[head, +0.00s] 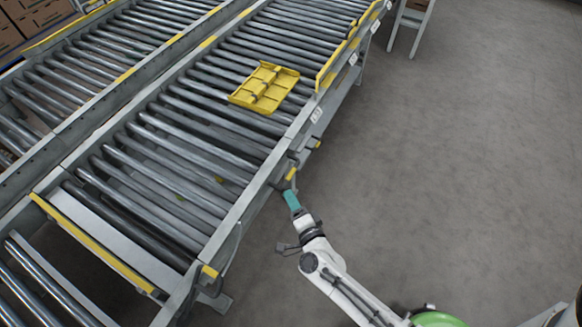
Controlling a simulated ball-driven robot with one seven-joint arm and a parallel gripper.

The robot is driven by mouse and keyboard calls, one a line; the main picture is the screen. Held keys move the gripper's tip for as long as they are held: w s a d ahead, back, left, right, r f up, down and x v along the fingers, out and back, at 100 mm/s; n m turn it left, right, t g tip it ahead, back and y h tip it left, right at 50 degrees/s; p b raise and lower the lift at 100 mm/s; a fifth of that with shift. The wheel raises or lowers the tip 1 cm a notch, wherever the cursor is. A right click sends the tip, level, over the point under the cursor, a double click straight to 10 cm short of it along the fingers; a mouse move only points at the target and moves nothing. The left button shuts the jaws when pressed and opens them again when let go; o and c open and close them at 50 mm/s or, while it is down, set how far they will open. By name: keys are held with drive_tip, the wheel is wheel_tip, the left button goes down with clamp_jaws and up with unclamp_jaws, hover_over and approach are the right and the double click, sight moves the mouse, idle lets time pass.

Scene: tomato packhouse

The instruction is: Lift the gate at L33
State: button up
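A grey roller conveyor (245,208) runs from lower left to the top in the head view. White labels, one of them (316,114), sit on its right side, too small to read, so I cannot tell which marks L33. No raised gate shows; the rollers lie level. A small yellow part, perhaps a handle (291,173), sits at the conveyor's right edge. My gripper (283,186) is at that edge, just below the yellow part, at the end of my white arm with a teal band. Its fingers are small and dark; I cannot tell whether they touch or hold it.
A yellow tray-like piece (264,88) lies on the rollers farther up. A yellow-edged crosspiece (95,243) spans the near end, with more rollers beyond it at lower left. A parallel conveyor (75,82) runs on the left. The grey floor (455,150) at right is open.

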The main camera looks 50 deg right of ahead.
sight(291, 174)
drive_tip(key=w+d, duration=0.2)
drive_tip(key=w+d+f+m+h+b, duration=0.1)
drive_tip(key=w+d, duration=0.2)
drive_tip(key=w+d+m+g+h, duration=0.1)
drive_tip(key=w+d, duration=0.1)
drive_tip(key=shift+w+d+f+b, duration=0.2)
drive_tip(key=shift+w+f+b, duration=0.1)
drive_tip(key=shift+f, duration=0.05)
clamp_jaws()
idle(0.5)
